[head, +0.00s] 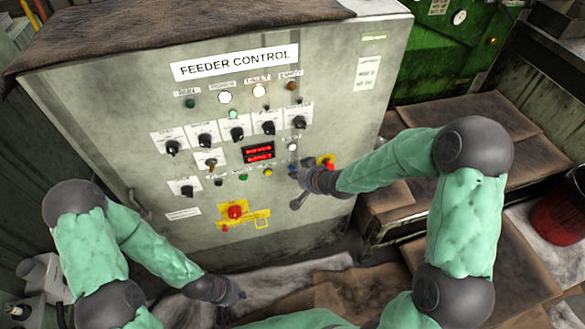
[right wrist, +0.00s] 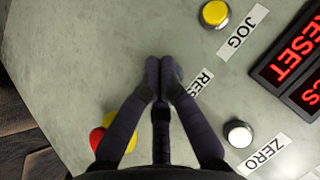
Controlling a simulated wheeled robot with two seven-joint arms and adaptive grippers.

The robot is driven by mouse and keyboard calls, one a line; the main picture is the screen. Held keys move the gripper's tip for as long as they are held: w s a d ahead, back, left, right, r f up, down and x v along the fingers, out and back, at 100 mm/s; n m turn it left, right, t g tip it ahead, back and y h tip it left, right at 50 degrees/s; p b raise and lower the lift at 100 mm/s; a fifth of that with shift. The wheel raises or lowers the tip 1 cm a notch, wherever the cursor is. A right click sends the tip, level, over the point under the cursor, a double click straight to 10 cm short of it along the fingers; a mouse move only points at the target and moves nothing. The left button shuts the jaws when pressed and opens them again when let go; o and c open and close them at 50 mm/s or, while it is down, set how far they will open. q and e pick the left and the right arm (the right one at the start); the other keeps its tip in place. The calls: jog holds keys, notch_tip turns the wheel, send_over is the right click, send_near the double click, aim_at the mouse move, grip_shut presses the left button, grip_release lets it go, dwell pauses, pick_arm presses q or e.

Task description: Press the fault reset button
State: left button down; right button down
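The feeder control panel (head: 345,110) stands in front of me. In the right wrist view, a label starting "RES" (right wrist: 199,82) is partly hidden behind my right gripper (right wrist: 163,65). The fingers are together with nothing seen between them. Their tips overlap the spot beside that label, so the button there is mostly hidden; contact cannot be told. In the head view my right gripper (head: 297,188) is at the panel's lower right. A red display (head: 258,152) reads "RESET" in the wrist view. My left gripper (head: 238,296) hangs low before the panel; its fingers are unclear.
Near the right gripper are a yellow JOG button (right wrist: 215,13), a white ZERO button (right wrist: 238,133) and a red button on yellow (head: 327,162). A red emergency button (head: 235,212) sits lower left. Several black knobs line the panel. Brown-covered steps (head: 440,215) stand to the right.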

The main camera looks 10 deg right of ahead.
jog(key=shift+w, duration=0.3)
jog(key=shift+w, duration=0.4)
dwell(0.6)
jog(key=shift+s, duration=0.15)
dwell(0.3)
jog(key=shift+s, duration=0.7)
jog(key=shift+s, duration=0.1)
jog(key=shift+s+d, duration=0.1)
jog(key=shift+s, duration=2.3)
jog(key=s+a+f+g, duration=0.2)
jog(key=s+f+g, duration=0.2)
jog(key=s+f, duration=0.6)
jog(key=s+a+f+g, duration=0.3)
jog(key=s+f+g, duration=0.1)
jog(key=s+f, duration=0.6)
notch_tip(320, 180, down, 2)
jog(key=shift+s+f+m+g+h, duration=0.1)
jog(key=shift+s+m+g+h, duration=0.2)
